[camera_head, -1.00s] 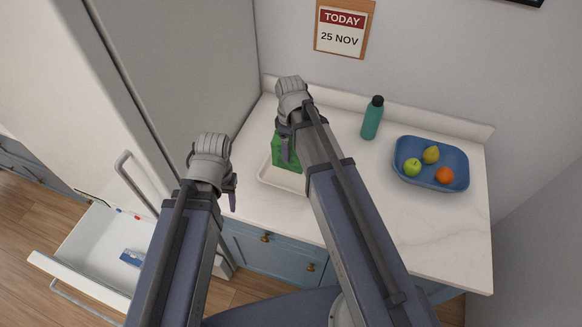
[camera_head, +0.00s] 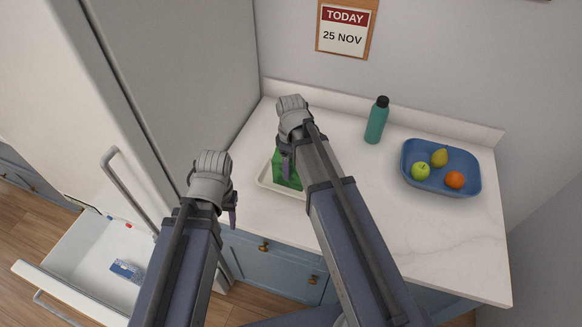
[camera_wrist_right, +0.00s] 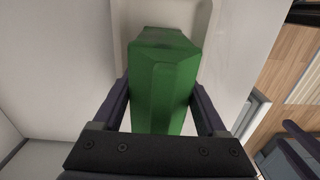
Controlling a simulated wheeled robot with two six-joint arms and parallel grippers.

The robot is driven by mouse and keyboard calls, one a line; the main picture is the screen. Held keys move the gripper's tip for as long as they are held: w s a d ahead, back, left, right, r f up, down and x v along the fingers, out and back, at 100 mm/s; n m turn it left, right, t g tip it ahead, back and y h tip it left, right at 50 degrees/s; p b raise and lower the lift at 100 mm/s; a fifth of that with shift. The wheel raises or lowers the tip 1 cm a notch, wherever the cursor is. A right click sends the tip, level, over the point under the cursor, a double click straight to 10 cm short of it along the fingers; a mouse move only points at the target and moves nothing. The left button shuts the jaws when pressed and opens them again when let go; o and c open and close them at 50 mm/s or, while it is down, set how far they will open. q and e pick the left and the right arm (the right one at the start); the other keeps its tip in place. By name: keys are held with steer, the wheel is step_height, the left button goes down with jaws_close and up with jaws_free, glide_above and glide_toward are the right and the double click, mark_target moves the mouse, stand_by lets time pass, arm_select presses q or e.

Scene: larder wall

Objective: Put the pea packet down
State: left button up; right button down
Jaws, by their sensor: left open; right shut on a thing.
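The green pea packet (camera_head: 286,172) is at the white tray (camera_head: 266,178) on the counter, partly hidden by my right arm. My right gripper (camera_head: 286,165) is shut on it from above. In the right wrist view the packet (camera_wrist_right: 165,80) stands between the two fingers of my right gripper (camera_wrist_right: 162,110), with the pale tray behind it. I cannot tell whether its lower end touches the tray. My left gripper (camera_head: 232,212) is open and empty, in front of the counter to the left.
A blue bowl (camera_head: 440,188) with a green apple, a pear and an orange stands at the right of the counter. A teal bottle (camera_head: 376,122) stands behind. An open fridge drawer (camera_head: 80,262) at the lower left holds a blue-and-white packet (camera_head: 127,271).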

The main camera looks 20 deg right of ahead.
steer(key=shift+f, duration=0.15)
jaws_free()
steer(key=shift+r, duration=0.2)
step_height(320, 180, up, 12)
steer(key=p, duration=1.2)
steer(key=shift+r, duration=0.1)
steer(key=shift+s+a, duration=0.25)
steer(key=shift+s, duration=0.1)
steer(key=s+a+m+h, duration=0.1)
steer(key=s+a+m, duration=0.6)
steer(key=s+a, duration=0.3)
steer(key=shift+s, duration=1.9)
